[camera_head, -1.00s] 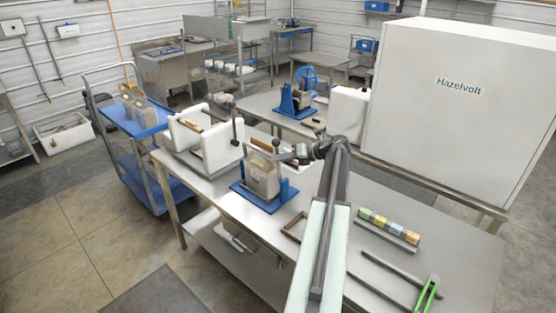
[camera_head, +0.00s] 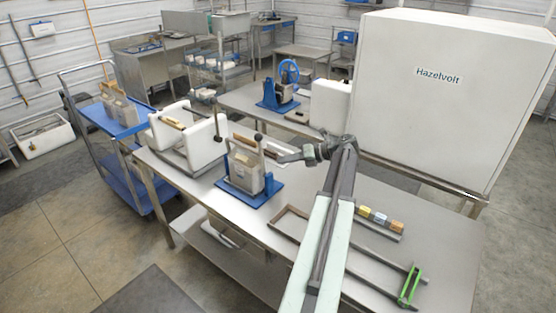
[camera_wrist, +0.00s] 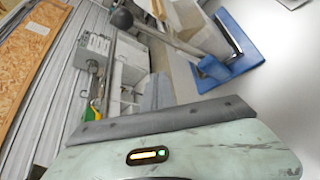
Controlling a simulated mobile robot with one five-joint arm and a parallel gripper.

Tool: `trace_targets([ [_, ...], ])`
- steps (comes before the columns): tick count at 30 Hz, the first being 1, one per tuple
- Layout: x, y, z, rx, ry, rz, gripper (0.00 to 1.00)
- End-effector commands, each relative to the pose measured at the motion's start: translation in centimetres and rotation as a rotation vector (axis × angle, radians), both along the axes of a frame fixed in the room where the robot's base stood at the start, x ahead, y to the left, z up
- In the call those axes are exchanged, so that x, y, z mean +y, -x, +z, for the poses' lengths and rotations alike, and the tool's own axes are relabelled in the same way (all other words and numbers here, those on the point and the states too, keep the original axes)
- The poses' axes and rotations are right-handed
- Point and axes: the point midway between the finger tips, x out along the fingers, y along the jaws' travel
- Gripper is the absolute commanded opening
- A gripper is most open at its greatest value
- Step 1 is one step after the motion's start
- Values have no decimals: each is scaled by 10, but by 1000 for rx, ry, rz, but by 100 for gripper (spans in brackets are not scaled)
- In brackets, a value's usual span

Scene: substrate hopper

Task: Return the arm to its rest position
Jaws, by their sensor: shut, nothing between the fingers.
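My gripper (camera_head: 286,157) is shut and empty at the end of my arm, pointing left above the metal bench. The gripper fingers cannot be made out there.
A white holder with a wooden bar (camera_head: 208,137) stands left of the fixture. A large white Hazelvolt cabinet (camera_head: 440,110) stands behind right. A blue cart (camera_head: 112,118) stands at left.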

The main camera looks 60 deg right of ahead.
Motion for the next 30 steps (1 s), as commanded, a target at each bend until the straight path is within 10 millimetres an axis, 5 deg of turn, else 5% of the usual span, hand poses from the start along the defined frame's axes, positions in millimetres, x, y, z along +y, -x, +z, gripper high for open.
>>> trace_targets([
  [13, 2, -3, 0, 1, 0, 5, 0],
  [17, 30, -43, 0, 0, -1, 71, 0],
  [20, 81, -103, 0, 1, -1, 181, 0],
  [24, 181, -180, -3, 13, 6, 355, 0],
  [30, 345, -243, -26, 91, 89, 620, 0],
])
